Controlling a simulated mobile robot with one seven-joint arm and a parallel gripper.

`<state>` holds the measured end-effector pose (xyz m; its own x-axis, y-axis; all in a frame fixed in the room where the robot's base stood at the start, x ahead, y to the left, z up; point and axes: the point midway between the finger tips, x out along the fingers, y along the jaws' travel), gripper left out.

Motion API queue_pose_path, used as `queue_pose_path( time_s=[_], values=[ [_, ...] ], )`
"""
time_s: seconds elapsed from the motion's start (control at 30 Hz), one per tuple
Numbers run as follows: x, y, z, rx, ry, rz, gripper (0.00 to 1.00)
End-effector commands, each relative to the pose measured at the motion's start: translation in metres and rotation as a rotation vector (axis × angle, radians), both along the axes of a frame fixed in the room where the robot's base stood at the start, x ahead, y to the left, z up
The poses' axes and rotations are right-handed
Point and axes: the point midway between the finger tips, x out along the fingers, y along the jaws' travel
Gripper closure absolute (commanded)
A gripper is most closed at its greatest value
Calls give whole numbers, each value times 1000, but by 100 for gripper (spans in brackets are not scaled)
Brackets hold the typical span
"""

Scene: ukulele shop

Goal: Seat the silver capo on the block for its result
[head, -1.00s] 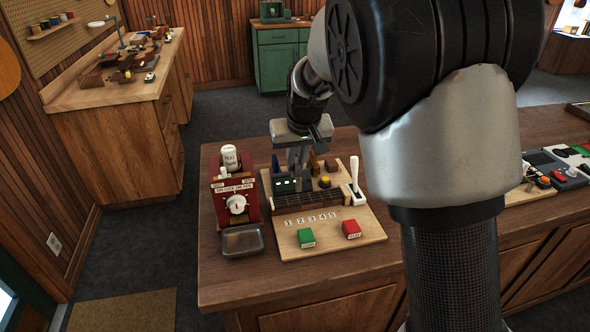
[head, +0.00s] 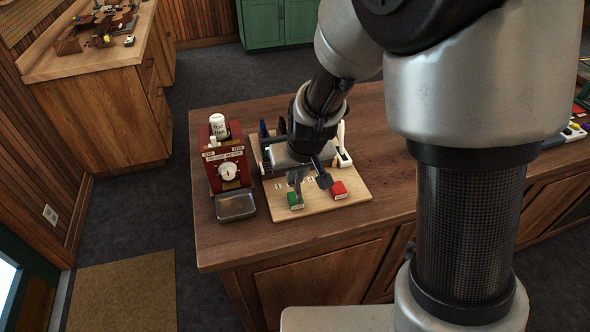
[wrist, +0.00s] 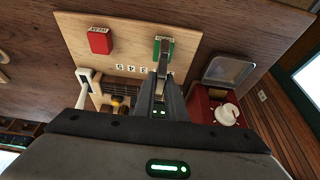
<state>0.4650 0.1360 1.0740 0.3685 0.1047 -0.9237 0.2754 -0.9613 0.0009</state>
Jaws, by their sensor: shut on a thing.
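My gripper (head: 296,184) is shut on a small silver-grey piece, which looks like the silver capo (wrist: 163,62). It points down over the front of the pale wooden board (head: 275,214). The green block (head: 296,203) is right by the fingertips, and its label also shows beyond them in the wrist view (wrist: 163,43). I cannot tell whether the capo touches this block. The red block (head: 338,190) stands free to the right of it. In the wrist view the red block (wrist: 100,40) is at the upper left.
A red machine (head: 227,164) with a white dial and a metal tray (head: 236,205) stand left of the board. A white lever (head: 342,155) rises at the board's right. The fret strip (wrist: 125,85) is partly hidden by my arm. The counter (head: 240,240) is clear in front.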

Motion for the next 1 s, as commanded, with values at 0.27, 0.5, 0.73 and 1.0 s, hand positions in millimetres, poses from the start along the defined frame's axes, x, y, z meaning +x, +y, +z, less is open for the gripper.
queue_pose_path(
  time_s=[0.27, 0.5, 0.73, 1.0],
  values=[
    [0, 0, -25, 0, 0, 0, 100],
    [0, 0, -25, 0, 0, 0, 100],
    [0, 0, -25, 0, 0, 0, 100],
    [0, 0, -25, 0, 0, 0, 100]
  ],
)
